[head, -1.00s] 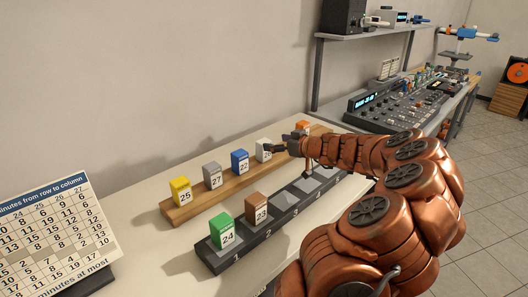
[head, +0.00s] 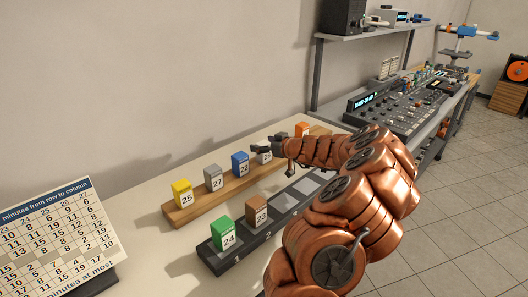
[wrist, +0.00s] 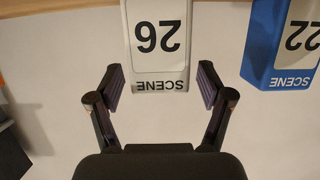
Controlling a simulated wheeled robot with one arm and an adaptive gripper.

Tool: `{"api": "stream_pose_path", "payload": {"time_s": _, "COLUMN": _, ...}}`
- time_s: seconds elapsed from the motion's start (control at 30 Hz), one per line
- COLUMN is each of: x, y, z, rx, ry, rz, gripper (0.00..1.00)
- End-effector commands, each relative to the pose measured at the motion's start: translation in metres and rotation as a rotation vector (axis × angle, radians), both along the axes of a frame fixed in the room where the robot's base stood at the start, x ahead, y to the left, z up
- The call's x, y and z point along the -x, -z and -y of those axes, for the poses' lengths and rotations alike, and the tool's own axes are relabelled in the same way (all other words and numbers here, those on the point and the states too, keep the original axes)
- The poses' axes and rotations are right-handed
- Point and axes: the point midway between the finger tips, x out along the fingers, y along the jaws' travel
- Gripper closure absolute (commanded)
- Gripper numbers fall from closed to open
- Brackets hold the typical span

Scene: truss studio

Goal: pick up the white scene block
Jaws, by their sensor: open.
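The white scene block (head: 264,158) stands on the wooden rack (head: 198,200), mostly hidden behind my gripper (head: 268,146) in the head view. In the wrist view the white block (wrist: 157,45) shows upside down with the number 26 and the word SCENE. My gripper (wrist: 159,92) is open there, with its two fingers apart, one on each side of the block's SCENE end.
The blue 22 block (head: 240,163) stands close beside the white one; grey, yellow and orange blocks share the rack. A dark numbered tray (head: 270,236) in front holds a green block (head: 223,233) and a brown block (head: 257,211). A printed chart (head: 55,235) stands at left.

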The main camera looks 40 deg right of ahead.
Motion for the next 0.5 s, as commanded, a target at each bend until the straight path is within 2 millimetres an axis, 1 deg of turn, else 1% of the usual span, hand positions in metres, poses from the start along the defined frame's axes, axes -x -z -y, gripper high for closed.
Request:
{"api": "stream_pose_path", "payload": {"time_s": 0.1, "x": 0.0001, "y": -0.0001, "z": -0.0001, "rx": 0.000, "ry": 0.000, "rz": 0.000, "gripper": 0.21}}
{"api": "stream_pose_path", "payload": {"time_s": 0.13, "x": 0.0001, "y": -0.0001, "z": -0.0001, "rx": 0.000, "ry": 0.000, "rz": 0.000, "gripper": 0.23}}
{"api": "stream_pose_path", "payload": {"time_s": 0.5, "x": 0.0003, "y": -0.0004, "z": 0.0000, "rx": 0.000, "ry": 0.000, "rz": 0.000, "gripper": 0.61}}
